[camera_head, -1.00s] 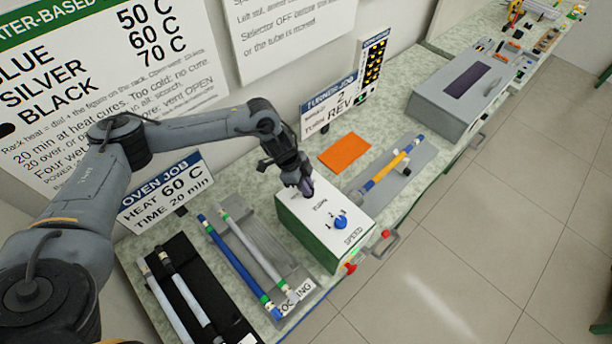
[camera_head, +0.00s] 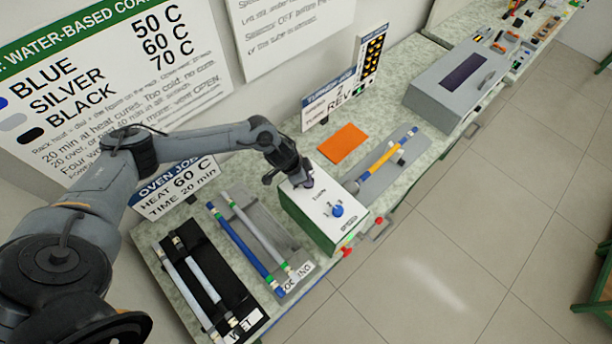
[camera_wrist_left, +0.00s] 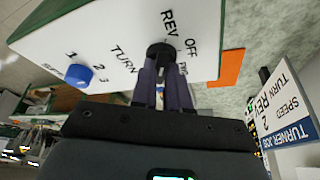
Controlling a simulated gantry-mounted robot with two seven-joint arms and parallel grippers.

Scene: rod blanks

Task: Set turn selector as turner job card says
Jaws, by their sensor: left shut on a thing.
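The turner control box (camera_head: 310,213) has a white top and green sides. My left gripper (camera_head: 306,182) is over its back part. In the left wrist view, the left gripper (camera_wrist_left: 160,62) is shut on the dark turn selector (camera_wrist_left: 160,48), beside the labels REV, OFF and a partly hidden third one. The selector's pointer is hidden, so its setting cannot be told. The blue speed knob (camera_head: 337,210) sits on the same top, near 1, 2 and 3. The turner job card (camera_head: 328,100) reads TURN REV and SPEED 2; it also shows in the left wrist view (camera_wrist_left: 287,112). My right gripper is out of view.
An orange sheet (camera_head: 342,143) lies behind the box. A yellow and blue rod (camera_head: 385,157) lies on a grey stand to the right. Racks with several rods (camera_head: 240,247) are at left. A red button (camera_head: 346,252) is on the box's front.

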